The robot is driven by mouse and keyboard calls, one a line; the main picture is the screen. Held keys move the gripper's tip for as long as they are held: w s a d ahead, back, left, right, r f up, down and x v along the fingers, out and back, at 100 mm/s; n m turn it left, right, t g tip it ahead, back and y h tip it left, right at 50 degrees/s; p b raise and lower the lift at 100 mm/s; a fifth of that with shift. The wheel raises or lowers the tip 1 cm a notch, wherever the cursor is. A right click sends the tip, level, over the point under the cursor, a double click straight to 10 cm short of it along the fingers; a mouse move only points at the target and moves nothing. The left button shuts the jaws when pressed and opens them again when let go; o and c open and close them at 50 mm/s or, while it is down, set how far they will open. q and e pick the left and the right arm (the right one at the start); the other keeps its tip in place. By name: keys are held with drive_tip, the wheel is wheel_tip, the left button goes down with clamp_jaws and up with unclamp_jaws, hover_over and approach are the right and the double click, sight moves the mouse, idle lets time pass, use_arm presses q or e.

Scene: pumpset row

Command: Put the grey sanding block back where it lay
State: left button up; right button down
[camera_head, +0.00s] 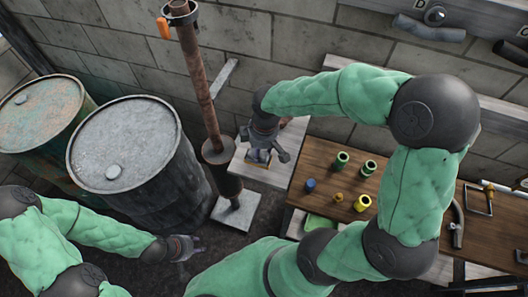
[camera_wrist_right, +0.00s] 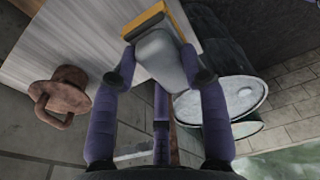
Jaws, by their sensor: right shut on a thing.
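The grey sanding block (camera_wrist_right: 160,58) has a rounded grey body and a yellow-orange face along one edge. In the right wrist view it sits between the two fingers of my right gripper (camera_wrist_right: 160,72), which is shut on it. In the head view my right gripper (camera_head: 264,143) is over the pale wooden board (camera_head: 284,170), with a small yellowish part of the block (camera_head: 258,163) showing below it. I cannot tell whether the block touches the board. My left gripper (camera_head: 192,247) is empty and looks open, low in front of the black drum.
A rusty pipe post (camera_head: 198,85) stands left of the board. A black drum (camera_head: 130,150) and a green drum (camera_head: 38,115) stand further left. A brown workbench (camera_head: 320,165) at right holds several small coloured cylinders and tools. A block wall (camera_head: 280,45) is behind.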

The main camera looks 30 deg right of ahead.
drive_tip(key=f, duration=0.1)
drive_tip(key=w+d+f, duration=0.2)
drive_tip(key=shift+d+f, duration=0.1)
drive_tip(key=shift+f, duration=0.25)
drive_tip(key=shift+w+d+f, duration=0.15)
drive_tip(key=shift+d+f, duration=0.15)
drive_tip(key=shift+f, duration=0.15)
wheel_tip(320, 180, down, 3)
drive_tip(key=shift+w+f, duration=0.1)
drive_tip(key=shift+w, duration=0.05)
drive_tip(key=shift+f, duration=0.1)
drive_tip(key=c, duration=0.7)
unclamp_jaws()
drive_tip(key=shift+o, duration=0.2)
